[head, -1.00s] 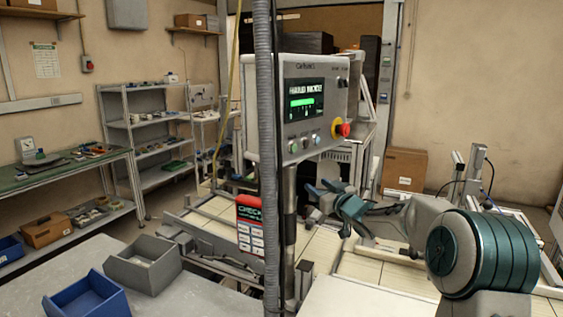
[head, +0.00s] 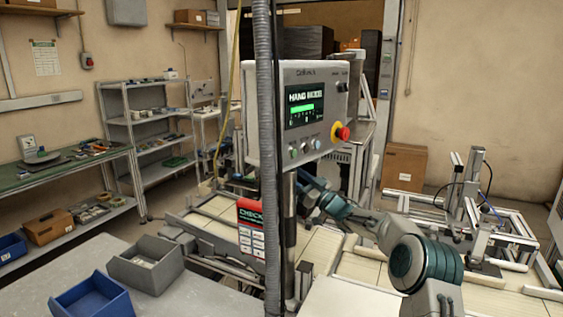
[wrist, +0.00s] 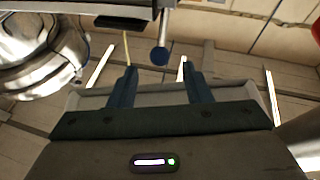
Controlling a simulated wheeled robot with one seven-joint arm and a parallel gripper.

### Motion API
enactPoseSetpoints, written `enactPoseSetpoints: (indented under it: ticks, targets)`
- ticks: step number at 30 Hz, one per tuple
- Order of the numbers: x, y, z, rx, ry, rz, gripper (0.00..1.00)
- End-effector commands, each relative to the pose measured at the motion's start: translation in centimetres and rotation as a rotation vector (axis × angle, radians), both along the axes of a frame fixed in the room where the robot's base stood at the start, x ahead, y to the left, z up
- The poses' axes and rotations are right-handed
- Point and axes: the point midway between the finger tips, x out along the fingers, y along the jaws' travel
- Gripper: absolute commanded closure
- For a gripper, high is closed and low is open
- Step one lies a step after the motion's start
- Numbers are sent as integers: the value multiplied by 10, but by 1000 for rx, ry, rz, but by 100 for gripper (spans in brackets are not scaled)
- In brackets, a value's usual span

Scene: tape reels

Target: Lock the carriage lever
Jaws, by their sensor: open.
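In the wrist view a metal rod with a dark blue ball knob (wrist: 160,56) hangs down from the top; it looks like the carriage lever. My gripper (wrist: 159,70) is open. Its two blue fingers stand apart, with the knob between their lines and just above the tips in the picture. I see no contact, and the depth between them is hard to judge. In the head view my arm reaches behind the control panel (head: 310,105) and its post, which hide the gripper's tips and the lever.
A shiny round metal part (wrist: 35,50) is close at the left of the wrist view, and a red part (wrist: 317,32) is at the right edge. In the head view, a metal frame (head: 470,210) stands right of my arm. Grey and blue bins (head: 92,297) sit front left.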

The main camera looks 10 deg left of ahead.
Motion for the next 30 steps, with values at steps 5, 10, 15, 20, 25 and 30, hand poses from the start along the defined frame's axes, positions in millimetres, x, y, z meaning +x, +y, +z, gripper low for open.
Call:
enactPoseSetpoints:
  ticks: [5,10,15,20,25,30]
  targets:
    - [14,24,14,0,0,1,56]
    - [25,38,20,0,0,0,56]
    - [31,48,24,-1,1,-1,56]
    - [33,50,25,-1,0,-2,56]
    - [33,51,25,0,1,-2,56]
    - [33,51,25,-1,1,-1,78]
